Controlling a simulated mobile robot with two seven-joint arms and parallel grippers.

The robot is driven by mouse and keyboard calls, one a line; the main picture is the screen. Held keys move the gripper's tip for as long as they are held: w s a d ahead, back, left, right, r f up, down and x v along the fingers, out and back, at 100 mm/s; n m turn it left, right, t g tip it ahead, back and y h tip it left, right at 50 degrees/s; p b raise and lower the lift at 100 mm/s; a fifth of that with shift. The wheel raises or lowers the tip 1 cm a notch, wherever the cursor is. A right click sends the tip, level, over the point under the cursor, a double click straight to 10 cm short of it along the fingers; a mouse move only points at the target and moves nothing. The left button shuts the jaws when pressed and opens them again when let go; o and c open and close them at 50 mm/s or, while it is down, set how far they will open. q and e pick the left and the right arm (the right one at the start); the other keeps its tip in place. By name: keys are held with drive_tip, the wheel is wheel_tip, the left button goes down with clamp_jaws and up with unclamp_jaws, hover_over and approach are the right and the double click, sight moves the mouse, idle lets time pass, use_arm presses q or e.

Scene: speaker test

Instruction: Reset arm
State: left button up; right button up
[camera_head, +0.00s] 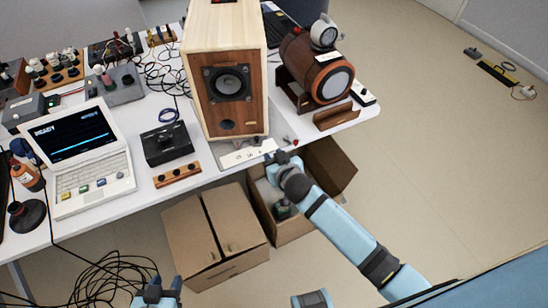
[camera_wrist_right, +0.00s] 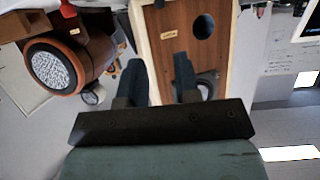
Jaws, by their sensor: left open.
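My right arm reaches in from the lower right, and its gripper (camera_head: 283,156) is at the table's front edge, just below the wooden speaker (camera_head: 226,85). In the right wrist view my right gripper (camera_wrist_right: 159,60) has its two dark fingers apart, with nothing held between them. The speaker's wooden front (camera_wrist_right: 175,38) lies beyond the fingers. My left gripper (camera_head: 156,283) shows only in part at the bottom edge, low in front of the table, and is open. What lies below it is cut off.
A brown cylindrical speaker (camera_head: 318,76) stands right of the wooden one. A white power strip (camera_head: 249,153) lies at the table edge. Cardboard boxes (camera_head: 213,238) stand on the floor, one open under my right arm. A laptop-like terminal (camera_head: 90,160) is at left; cables (camera_head: 105,277) lie below.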

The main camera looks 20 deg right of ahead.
idle(0.4)
drive_tip(key=s+d+r+g+p, duration=0.1)
drive_tip(key=s+p, duration=0.3)
drive_tip(key=s, duration=0.8)
drive_tip(key=s+d+r+n+g+y+p, duration=0.1)
drive_tip(key=s+d+r+p, duration=0.1)
drive_tip(key=s, duration=1)
drive_tip(key=d+p, duration=0.1)
drive_tip(key=p, duration=0.1)
drive_tip(key=shift+s+n+y+p, duration=0.3)
